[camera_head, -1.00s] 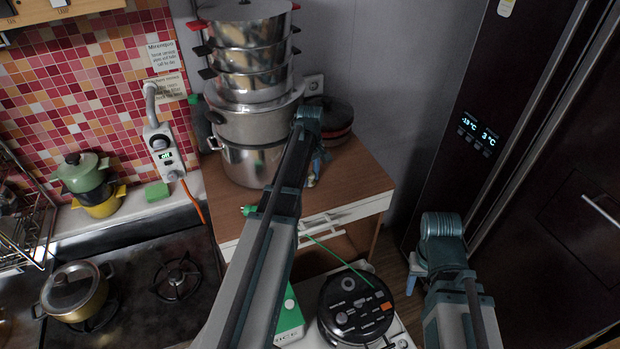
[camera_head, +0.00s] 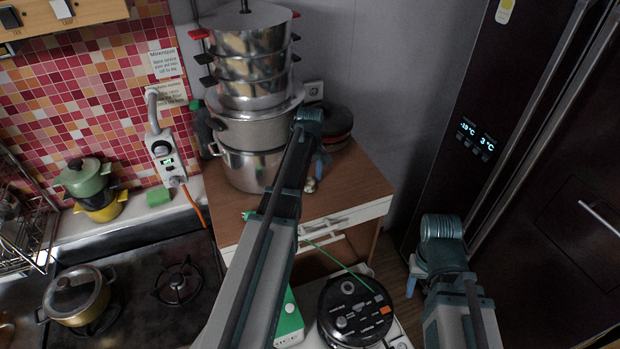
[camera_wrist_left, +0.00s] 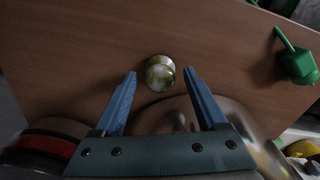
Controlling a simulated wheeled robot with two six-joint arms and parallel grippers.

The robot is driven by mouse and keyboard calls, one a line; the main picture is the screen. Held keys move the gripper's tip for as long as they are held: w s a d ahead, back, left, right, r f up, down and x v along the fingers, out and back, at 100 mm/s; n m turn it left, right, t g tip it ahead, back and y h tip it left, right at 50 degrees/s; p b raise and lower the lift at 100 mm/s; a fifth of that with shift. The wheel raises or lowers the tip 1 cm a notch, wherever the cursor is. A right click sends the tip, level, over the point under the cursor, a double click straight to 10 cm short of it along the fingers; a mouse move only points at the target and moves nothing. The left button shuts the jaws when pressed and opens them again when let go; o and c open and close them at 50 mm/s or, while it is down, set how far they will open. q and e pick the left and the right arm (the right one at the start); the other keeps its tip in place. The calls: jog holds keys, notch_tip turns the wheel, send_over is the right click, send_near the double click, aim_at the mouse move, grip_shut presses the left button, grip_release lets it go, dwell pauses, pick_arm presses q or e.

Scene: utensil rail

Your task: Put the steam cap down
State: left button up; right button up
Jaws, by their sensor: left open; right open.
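The steam cap (camera_wrist_left: 160,74) is a small, round, shiny metal piece with a yellowish tint. In the left wrist view it rests on the brown wooden top, between the fingertips of my left gripper (camera_wrist_left: 161,73). The blue fingers are spread, with a gap on each side of the cap. In the head view the cap (camera_head: 310,185) is a small bright spot below my left gripper (camera_head: 321,165), which is partly hidden by its own arm. My right gripper (camera_head: 413,275) is low on the right, mostly hidden by its wrist, away from the cap.
A stack of steel pots (camera_head: 252,120) stands left of my left gripper. A dark and red round stack (camera_head: 338,125) sits behind it. A green tool (camera_wrist_left: 295,60) lies on the wooden top (camera_head: 352,185). A black round appliance (camera_head: 352,312) is below, near the front.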

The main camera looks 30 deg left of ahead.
aim_at(310, 180)
pick_arm(q)
notch_tip(310, 180, up, 6)
jog(key=p, duration=0.5)
jog(key=s+d+m, duration=0.6)
jog(key=s+d, duration=0.1)
jog(key=d, duration=0.5)
jog(key=s+d+m+y, duration=0.1)
jog(key=s+d+m, duration=0.5)
jog(key=d, duration=0.5)
jog(key=s, duration=0.2)
jog(key=shift+s+d, duration=0.3)
jog(key=shift+d, duration=0.05)
jog(key=shift+o, duration=0.2)
jog(key=s+d+m, duration=0.4)
jog(key=s+d, duration=0.1)
jog(key=s, duration=0.1)
jog(key=shift+s+m, duration=0.4)
jog(key=shift+o, duration=0.3)
jog(key=shift+w+a, duration=0.1)
